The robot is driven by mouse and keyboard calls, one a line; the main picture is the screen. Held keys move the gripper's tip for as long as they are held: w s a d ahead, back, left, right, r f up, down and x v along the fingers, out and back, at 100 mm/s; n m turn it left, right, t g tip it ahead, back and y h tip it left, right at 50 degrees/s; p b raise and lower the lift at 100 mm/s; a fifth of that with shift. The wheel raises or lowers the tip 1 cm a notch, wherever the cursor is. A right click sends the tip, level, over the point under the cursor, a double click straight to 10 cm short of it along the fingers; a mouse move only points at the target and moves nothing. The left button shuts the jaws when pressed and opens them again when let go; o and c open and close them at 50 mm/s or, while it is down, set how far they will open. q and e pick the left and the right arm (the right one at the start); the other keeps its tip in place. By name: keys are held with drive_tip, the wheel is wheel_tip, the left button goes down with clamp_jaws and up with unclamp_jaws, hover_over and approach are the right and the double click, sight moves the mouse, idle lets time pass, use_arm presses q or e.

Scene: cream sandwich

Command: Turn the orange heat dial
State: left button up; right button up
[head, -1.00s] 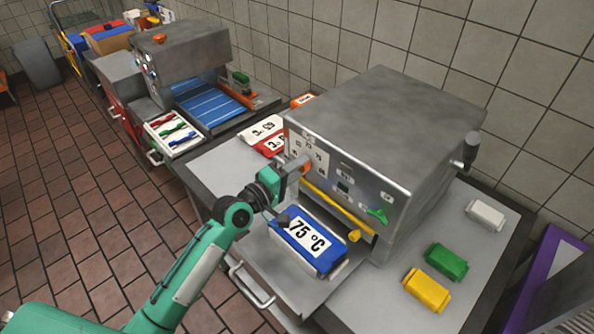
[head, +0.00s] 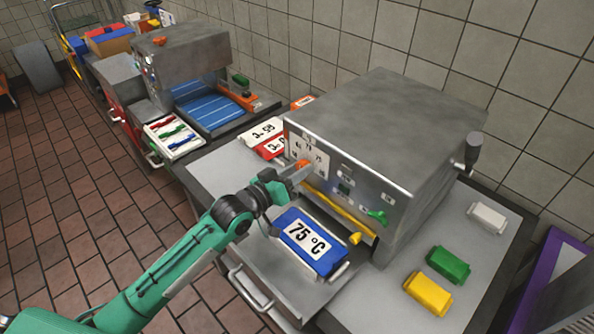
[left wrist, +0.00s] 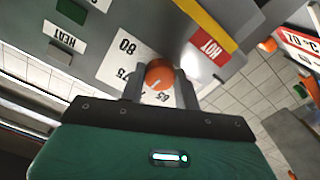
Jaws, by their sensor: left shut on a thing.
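The orange heat dial (left wrist: 159,73) sits on a white scale plate with printed numbers, 80 and 75 among them. A short white mark on the dial points down and slightly left in the left wrist view. My right gripper is in neither view.
A yellow bar (head: 335,208) and a green lever (head: 377,216) are on the machine's front. Green (head: 447,264) and yellow (head: 428,293) blocks lie at the right.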

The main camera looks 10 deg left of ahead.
use_arm(q)
drive_tip(key=shift+f+m, duration=0.1)
drive_tip(key=shift+m, duration=3.5)
drive_tip(key=o, duration=1)
drive_tip(key=shift+s, duration=0.1)
